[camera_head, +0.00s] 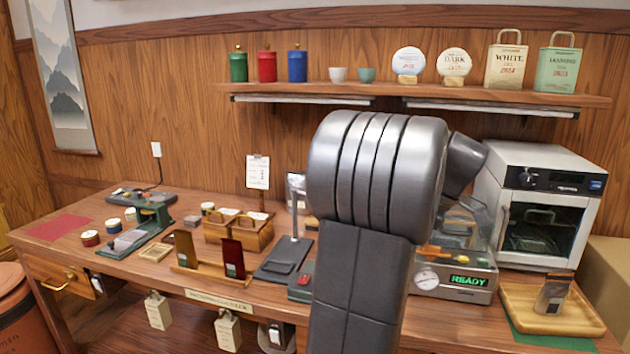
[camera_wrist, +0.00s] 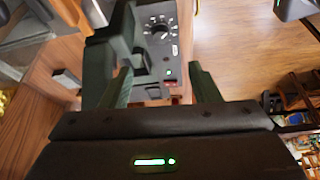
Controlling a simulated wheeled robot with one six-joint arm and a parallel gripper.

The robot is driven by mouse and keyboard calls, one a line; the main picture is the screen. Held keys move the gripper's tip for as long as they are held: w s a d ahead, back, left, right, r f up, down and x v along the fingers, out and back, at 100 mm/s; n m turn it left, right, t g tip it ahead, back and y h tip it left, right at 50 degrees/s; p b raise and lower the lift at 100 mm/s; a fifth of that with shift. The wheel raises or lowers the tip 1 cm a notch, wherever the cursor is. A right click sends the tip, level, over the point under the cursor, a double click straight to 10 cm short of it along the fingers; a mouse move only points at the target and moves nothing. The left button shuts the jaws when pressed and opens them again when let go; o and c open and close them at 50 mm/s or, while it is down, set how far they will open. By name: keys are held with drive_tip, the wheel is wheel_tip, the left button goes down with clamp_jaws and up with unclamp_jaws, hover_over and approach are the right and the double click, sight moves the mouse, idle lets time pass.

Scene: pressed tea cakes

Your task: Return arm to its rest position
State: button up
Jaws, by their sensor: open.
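My gripper (camera_wrist: 163,82) shows in the wrist view with its two dark fingers apart and nothing between them. Beyond the fingers is a grey device with a black dial (camera_wrist: 160,30) and a small green light; I cannot tell how far off it is. In the head view my grey arm stands upright in the middle, in front of the workbench (camera_head: 235,285). The arm hides part of the bench, and my gripper does not show there.
A machine with a green READY display (camera_head: 467,282) stands right of my arm, near a white oven (camera_head: 545,205). A wooden tray (camera_head: 580,318) holds a dark pouch (camera_head: 552,293). A wall shelf (camera_head: 420,94) bears tins, cups and bags. Wooden floor (camera_wrist: 235,60) shows in the wrist view.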

drive_tip(key=x, duration=1.4)
drive_tip(key=shift+a, duration=0.2)
drive_tip(key=shift+s+r+m+t, duration=0.15)
drive_tip(key=shift+m+t, duration=0.25)
drive_tip(key=shift+m, duration=0.6)
drive_tip(key=m+t+h+p, duration=0.1)
drive_tip(key=m+p, duration=0.1)
drive_tip(key=m, duration=0.2)
drive_tip(key=shift+r, duration=0.1)
drive_tip(key=m+p, duration=0.1)
drive_tip(key=m, duration=0.1)
drive_tip(key=m+h+p, duration=0.1)
drive_tip(key=p, duration=0.1)
drive_tip(key=shift+s+a+r+m+t, duration=0.1)
drive_tip(key=shift+a+m+t, duration=0.05)
drive_tip(key=shift+m+t, duration=0.25)
drive_tip(key=m+h+p, duration=0.1)
drive_tip(key=m+p, duration=0.2)
drive_tip(key=shift+h, duration=0.3)
drive_tip(key=shift+a+f+m+h+p, duration=0.1)
drive_tip(key=shift+m+h+p, duration=0.25)
drive_tip(key=shift+m, duration=0.35)
drive_tip(key=shift+a+f+m+h+p, duration=0.15)
drive_tip(key=shift+m+p, duration=0.3)
drive_tip(key=shift+m, duration=0.25)
drive_tip(key=shift+d+m+h, duration=0.1)
drive_tip(key=shift+m+h, duration=0.2)
drive_tip(key=shift+m, duration=0.3)
